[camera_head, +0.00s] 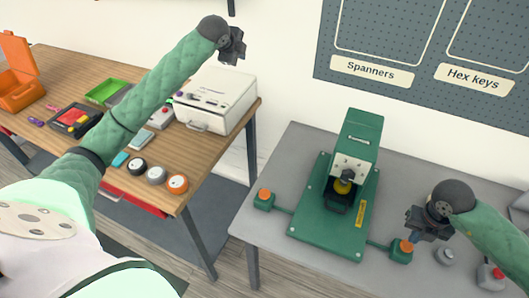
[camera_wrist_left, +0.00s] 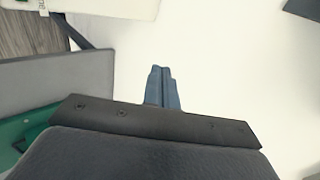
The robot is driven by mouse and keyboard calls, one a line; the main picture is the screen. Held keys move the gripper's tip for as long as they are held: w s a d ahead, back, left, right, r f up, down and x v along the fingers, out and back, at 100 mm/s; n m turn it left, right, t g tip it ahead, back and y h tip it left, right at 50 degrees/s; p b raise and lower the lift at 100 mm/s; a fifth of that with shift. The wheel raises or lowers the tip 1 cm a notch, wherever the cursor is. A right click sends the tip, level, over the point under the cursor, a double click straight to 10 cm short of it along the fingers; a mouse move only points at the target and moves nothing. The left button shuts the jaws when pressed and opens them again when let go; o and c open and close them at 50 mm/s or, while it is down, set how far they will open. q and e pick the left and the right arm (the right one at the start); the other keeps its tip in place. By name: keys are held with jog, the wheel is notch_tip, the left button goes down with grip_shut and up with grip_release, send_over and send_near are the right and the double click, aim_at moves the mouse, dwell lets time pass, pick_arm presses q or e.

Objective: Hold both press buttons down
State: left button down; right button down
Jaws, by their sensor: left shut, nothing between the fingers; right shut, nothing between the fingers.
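The green press (camera_head: 362,130) stands on a green base plate (camera_head: 320,228) on the grey table, with a yellow part (camera_head: 343,187) under its head. The left press button (camera_head: 264,195), orange on a green box, sits at the plate's left with nothing on it. The right press button (camera_head: 404,247) sits at the plate's right. My left gripper (camera_head: 234,50) is shut and empty, raised high before the wall, far from the left button; its closed fingers show in the left wrist view (camera_wrist_left: 161,88). My right gripper (camera_head: 414,234) is shut, its fingertips right at the right button; I cannot tell whether they touch it.
A wooden table (camera_head: 215,160) at the left holds a white machine (camera_head: 215,98), an orange case (camera_head: 18,85), trays and several round items. A grey knob (camera_head: 445,255) and a red-topped item (camera_head: 491,277) stand right of the right button. A pegboard (camera_head: 420,70) hangs behind.

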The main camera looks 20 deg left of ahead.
pick_arm(q)
jog(key=s+d+f+m+g+h, duration=0.1)
jog(key=s+d+f+m, duration=0.2)
jog(key=d, duration=0.2)
jog(key=s+d+f+m+g, duration=0.1)
jog(key=s+d+f+m, duration=0.2)
jog(key=d, duration=0.2)
jog(key=m+g, duration=0.7)
jog(key=m, duration=0.5)
send_over(264, 192)
notch_tip(264, 192, down, 13)
jog(key=shift+y, duration=0.4)
jog(key=shift+d+f, duration=0.1)
jog(key=shift+f, duration=3)
jog(key=shift+f, duration=1.8)
pick_arm(e)
jog(key=shift+f, duration=1.85)
